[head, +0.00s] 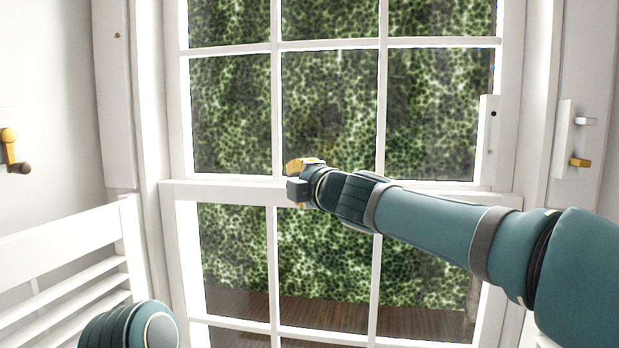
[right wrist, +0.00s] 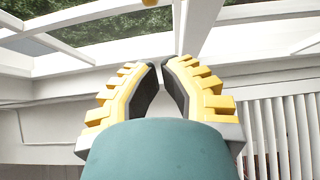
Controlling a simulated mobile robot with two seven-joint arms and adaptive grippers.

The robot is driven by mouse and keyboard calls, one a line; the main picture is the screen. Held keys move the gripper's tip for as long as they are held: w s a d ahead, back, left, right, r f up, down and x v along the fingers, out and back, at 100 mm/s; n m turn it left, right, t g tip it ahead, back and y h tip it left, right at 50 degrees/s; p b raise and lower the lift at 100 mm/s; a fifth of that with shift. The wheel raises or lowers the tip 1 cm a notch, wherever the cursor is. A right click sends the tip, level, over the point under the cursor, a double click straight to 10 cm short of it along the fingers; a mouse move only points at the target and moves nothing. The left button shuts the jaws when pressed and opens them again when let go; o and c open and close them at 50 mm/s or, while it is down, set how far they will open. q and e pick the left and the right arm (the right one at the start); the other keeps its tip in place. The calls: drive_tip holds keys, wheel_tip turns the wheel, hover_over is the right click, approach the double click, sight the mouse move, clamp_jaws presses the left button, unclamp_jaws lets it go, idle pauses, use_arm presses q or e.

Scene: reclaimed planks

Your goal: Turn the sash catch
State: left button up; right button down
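The window (head: 230,189) has two white sashes with several panes, meeting at a rail in mid-height. I cannot make out the sash catch; my right gripper (head: 298,183) covers part of the meeting rail in the head view. In the right wrist view this gripper (right wrist: 161,75) has its yellow fingers with dark pads curving towards each other, their tips a small gap apart. Nothing is visible between them. White window bars and rails lie beyond the tips. My left gripper is out of view; only a teal part of my left arm shows at the bottom left.
A white slatted piece (head: 65,235) stands at the left. A brass handle with a dark knob (head: 11,150) is on the left wall. A white plate with grey and brass levers (head: 565,140) is on the right frame. A white piece with a dark hole (head: 490,140) is on the window's right.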

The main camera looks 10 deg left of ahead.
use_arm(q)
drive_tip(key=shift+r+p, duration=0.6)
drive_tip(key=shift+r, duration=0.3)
use_arm(e)
drive_tip(key=w, duration=0.1)
drive_tip(key=w+d, duration=0.1)
drive_tip(key=w, duration=0.1)
drive_tip(key=shift+w+d, duration=0.3)
drive_tip(key=shift+d, duration=0.1)
drive_tip(key=shift+d, duration=0.15)
